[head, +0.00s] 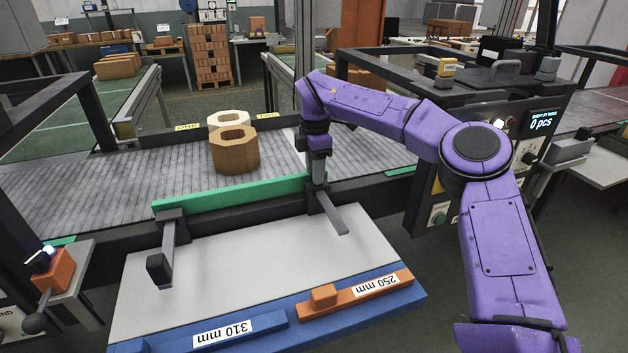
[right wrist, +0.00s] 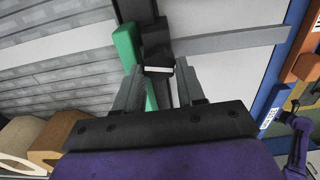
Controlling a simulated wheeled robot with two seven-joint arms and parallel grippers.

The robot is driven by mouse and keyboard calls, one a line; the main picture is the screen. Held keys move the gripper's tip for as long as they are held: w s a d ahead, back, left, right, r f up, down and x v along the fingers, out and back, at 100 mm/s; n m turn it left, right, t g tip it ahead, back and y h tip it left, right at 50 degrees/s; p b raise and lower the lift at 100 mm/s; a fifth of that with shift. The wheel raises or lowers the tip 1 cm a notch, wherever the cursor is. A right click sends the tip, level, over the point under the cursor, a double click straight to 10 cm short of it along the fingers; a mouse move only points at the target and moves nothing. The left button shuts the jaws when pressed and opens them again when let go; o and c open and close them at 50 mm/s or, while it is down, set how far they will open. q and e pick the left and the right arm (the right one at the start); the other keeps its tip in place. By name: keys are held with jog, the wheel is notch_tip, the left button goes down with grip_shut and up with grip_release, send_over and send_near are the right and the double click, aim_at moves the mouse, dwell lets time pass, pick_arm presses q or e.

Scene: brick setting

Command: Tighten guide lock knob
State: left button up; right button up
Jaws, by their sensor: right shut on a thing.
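The green guide rail (head: 235,194) runs along the front edge of the conveyor. It also shows in the right wrist view (right wrist: 128,50). Grey rods on dark clamps carry it, one clamp at the left (head: 172,217) and one at the right. My right gripper (head: 318,180) points down at the right-hand clamp. In the right wrist view my right gripper (right wrist: 158,75) has its fingers on both sides of a black lock knob (right wrist: 157,48) with a pale edge, and is shut on it. The fingers partly hide the knob. My left gripper is out of view.
Two octagonal blocks, one brown (head: 234,152) and one pale (head: 228,119), stand on the conveyor behind the rail. A blue holder (head: 170,340) with an orange 250 mm bar (head: 375,292) lies in front. A control panel (head: 540,125) reads 0 pcs at right.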

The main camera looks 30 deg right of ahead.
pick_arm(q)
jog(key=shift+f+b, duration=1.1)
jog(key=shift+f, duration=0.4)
pick_arm(e)
jog(key=shift+d+f+m, duration=0.2)
jog(key=shift+f+m, duration=0.05)
jog(key=shift+m, duration=0.95)
jog(key=o, duration=1.1)
jog(key=shift+s+d, duration=0.1)
jog(key=shift+c, duration=0.2)
jog(key=shift+d, duration=0.1)
jog(key=shift+a+r, duration=0.1)
jog(key=shift+a, duration=0.15)
pick_arm(q)
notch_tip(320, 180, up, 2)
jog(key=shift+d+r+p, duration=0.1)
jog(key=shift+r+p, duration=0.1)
jog(key=shift+p, duration=0.9)
pick_arm(e)
notch_tip(320, 180, up, 10)
jog(key=shift+r, duration=0.25)
